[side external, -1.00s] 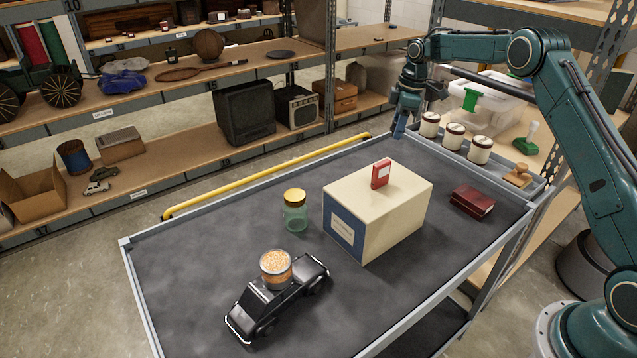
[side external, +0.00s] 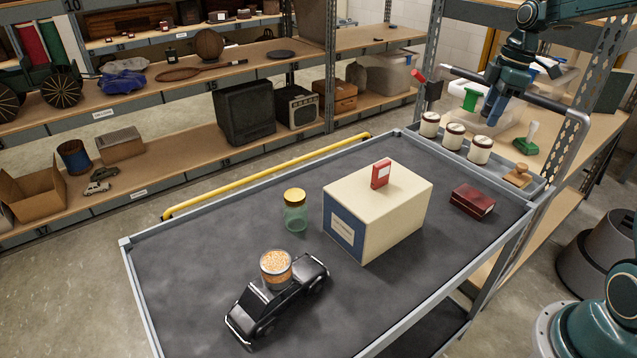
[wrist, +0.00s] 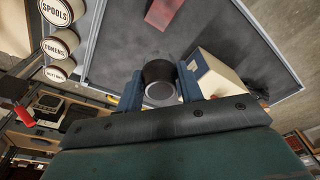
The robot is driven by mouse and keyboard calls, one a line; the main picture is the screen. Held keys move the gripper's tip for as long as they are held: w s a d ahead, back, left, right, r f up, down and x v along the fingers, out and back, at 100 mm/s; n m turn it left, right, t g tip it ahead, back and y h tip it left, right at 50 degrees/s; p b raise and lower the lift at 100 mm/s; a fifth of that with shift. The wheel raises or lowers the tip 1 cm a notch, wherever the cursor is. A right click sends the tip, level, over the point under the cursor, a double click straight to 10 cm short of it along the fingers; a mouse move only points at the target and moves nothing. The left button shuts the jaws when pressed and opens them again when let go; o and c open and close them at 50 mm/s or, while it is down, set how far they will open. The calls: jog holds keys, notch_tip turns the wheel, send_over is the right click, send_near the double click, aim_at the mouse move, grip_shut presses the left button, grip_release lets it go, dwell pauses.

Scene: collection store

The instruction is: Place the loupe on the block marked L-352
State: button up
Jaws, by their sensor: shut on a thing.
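My gripper (side external: 491,112) is raised beyond the cart's back right side, in front of a clear bin in the side view. In the wrist view its blue fingers (wrist: 159,88) are shut on the loupe (wrist: 158,70), a short dark cylinder with a pale round lens. The loupe cannot be made out in the side view. A large cream block with a blue end (side external: 385,205) and a white label stands on the cart. It shows partly in the wrist view (wrist: 220,75). No label reading L-352 is legible, so I cannot tell which block bears it.
A small red box (side external: 381,174) stands on the cream block. A dark red box (side external: 472,201) lies to its right. A glass jar (side external: 295,216) and a black toy car (side external: 272,303) carrying a filled tin (side external: 276,268) are left. Lidded jars (side external: 454,136) line the cart's back edge.

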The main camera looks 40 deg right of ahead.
jog(key=shift+s+a+r, duration=0.1)
jog(key=shift+s+r, duration=0.1)
jog(key=shift+s, duration=0.55)
jog(key=shift+s+a+r, duration=0.1)
jog(key=shift+s+r, duration=0.1)
jog(key=shift+s, duration=0.55)
jog(key=shift+f, duration=0.1)
send_over(472, 196)
jog(key=f, duration=1.5)
jog(key=shift+s+d+f, duration=0.2)
jog(key=shift+d+f, duration=0.05)
jog(key=shift+f, duration=0.05)
jog(key=shift+f, duration=0.1)
jog(key=shift+f, duration=2.05)
jog(key=shift+f, duration=0.1)
jog(key=o, duration=1)
